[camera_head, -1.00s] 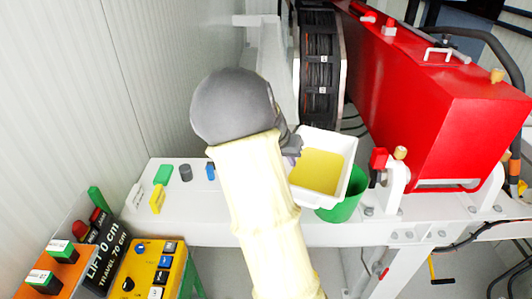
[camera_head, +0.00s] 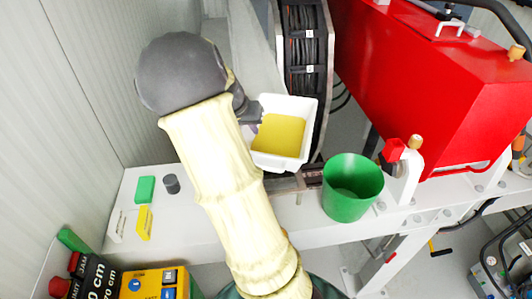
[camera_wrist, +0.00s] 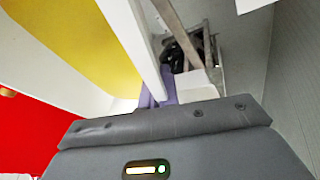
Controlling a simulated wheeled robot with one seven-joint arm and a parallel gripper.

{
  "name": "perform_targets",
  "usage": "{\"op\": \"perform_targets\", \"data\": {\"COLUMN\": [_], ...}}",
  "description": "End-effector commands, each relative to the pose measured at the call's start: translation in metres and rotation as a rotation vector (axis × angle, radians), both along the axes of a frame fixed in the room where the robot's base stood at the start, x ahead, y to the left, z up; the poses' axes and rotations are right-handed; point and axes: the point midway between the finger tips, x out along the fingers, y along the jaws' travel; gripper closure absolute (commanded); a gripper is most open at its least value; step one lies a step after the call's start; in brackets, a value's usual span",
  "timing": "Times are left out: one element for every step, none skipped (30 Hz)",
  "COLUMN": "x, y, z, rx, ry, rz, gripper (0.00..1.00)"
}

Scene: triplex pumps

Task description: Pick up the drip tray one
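The drip tray is a white rectangular tray (camera_head: 271,160) with a yellow inside, in the upper middle of the head view, in front of the cable reel. My gripper (camera_head: 252,114) is at the tray's left wall and appears shut on it. In the wrist view the tray (camera_wrist: 134,38) fills the upper left, its white wall running down to the gripper fingers (camera_wrist: 172,90). The tray looks raised above the bench and roughly level. Part of its left side is hidden by my gripper and arm.
A green bucket (camera_head: 352,188) stands on the white bench (camera_head: 180,225), right of the tray. A red machine (camera_head: 420,85) is at the right and the cable reel (camera_head: 304,80) behind. Small green and yellow blocks (camera_head: 145,222) and a dark cylinder (camera_head: 171,183) lie at the left.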

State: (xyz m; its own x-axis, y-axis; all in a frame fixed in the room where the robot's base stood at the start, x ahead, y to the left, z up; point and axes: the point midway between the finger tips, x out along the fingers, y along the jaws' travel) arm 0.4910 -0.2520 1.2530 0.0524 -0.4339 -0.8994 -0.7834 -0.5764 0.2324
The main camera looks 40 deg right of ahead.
Motion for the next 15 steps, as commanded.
{"op": "perform_targets", "data": {"x": [-0.0003, -0.0004, -0.0006, -0.0009, -0.0012, -0.0016, -0.0018, -0.0021, -0.0023, -0.0025, -0.0028, -0.0031, -0.0031, -0.0032, -0.0032], "y": [-0.0007, -0.0009, -0.0014, -0.0020, -0.0026, -0.0034, -0.0038, -0.0042, -0.0047, -0.0051, -0.0056, -0.0061, -0.0063, -0.0063, -0.0060], "z": [0.0008, 0.0008, 0.0008, 0.0008, 0.0007, 0.0008, 0.0007, 0.0008, 0.0007, 0.0008, 0.0007, 0.0000, -0.0011, -0.0029, -0.0066], "rx": [-0.001, -0.001, -0.001, 0.000, -0.001, -0.001, -0.001, -0.001, -0.001, -0.001, 0.000, -0.001, -0.001, 0.000, 0.000], "ry": [-0.001, -0.001, 0.000, -0.001, 0.000, -0.001, 0.000, 0.000, -0.001, -0.001, 0.000, 0.000, 0.000, 0.000, 0.002], "rz": [-0.001, -0.001, -0.002, -0.003, -0.004, -0.006, -0.008, -0.008, -0.009, -0.010, -0.011, -0.012, -0.012, -0.012, -0.012], "gripper": [1.00, 1.00, 1.00, 1.00, 1.00, 1.00, 1.00, 1.00, 1.00, 1.00, 1.00, 1.00, 1.00, 1.00, 1.00]}}
